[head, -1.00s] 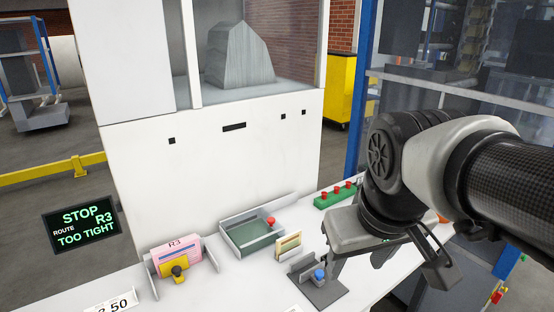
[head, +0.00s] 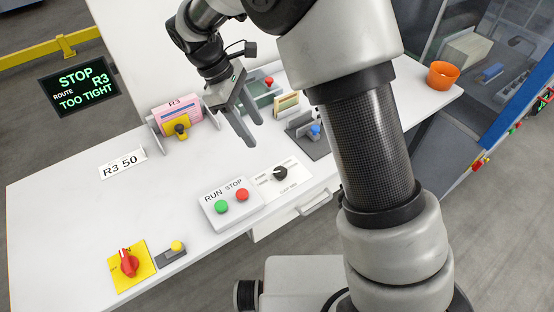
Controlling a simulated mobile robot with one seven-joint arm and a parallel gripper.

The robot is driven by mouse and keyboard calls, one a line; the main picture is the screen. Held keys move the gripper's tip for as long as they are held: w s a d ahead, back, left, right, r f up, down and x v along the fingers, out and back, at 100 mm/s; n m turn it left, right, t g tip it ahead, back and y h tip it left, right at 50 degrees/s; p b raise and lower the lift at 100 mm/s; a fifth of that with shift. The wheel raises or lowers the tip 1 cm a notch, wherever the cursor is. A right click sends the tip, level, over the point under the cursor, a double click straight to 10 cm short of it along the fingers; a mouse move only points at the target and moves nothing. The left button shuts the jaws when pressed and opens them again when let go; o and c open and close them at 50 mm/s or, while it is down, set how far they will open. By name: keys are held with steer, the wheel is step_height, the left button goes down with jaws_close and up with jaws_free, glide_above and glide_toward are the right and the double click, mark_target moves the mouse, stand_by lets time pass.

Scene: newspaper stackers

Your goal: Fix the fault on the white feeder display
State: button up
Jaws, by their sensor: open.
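The feeder display (head: 80,87) is a dark panel with green and white text reading "STOP ROUTE R3 TOO TIGHT", at the upper left. A pink R3 bundle (head: 171,109) stands in a grey holder with a yellow clamp and dark knob (head: 180,129) at its front. A "RUN STOP" box (head: 231,203) has a green button (head: 221,207) and a red button (head: 242,194). A dial panel (head: 279,177) with a black knob lies beside it. My gripper (head: 249,143) is open and empty above the table, right of the pink bundle, its fingers pointing down.
An "R3 50" card (head: 123,164) lies on the white table (head: 60,210). A red rotary switch on a yellow plate (head: 129,263) and a yellow button (head: 177,246) are at the front left. A blue-knobbed holder (head: 308,133) and orange cup (head: 442,75) are to the right.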

mark_target(280, 170)
steer(key=x, duration=1.6)
steer(key=shift+f, duration=0.1)
steer(key=c, duration=1)
steer(key=shift+m, duration=0.4)
steer(key=m, duration=0.1)
steer(key=m+g+y, duration=0.1)
steer(key=m, duration=0.1)
steer(key=shift+w+m+g+b, duration=0.2)
steer(key=shift+m+g+b, duration=0.1)
steer(key=shift+b, duration=0.1)
steer(key=shift+w+d+m+g+y+b, duration=0.15)
steer(key=shift+m+g+y, duration=0.15)
steer(key=shift+m, duration=0.8)
steer(key=shift+s+d+m+g+y+b, duration=0.1)
steer(key=shift+m+g+y+b, duration=0.15)
steer(key=shift+m, duration=0.85)
steer(key=shift+a, duration=0.1)
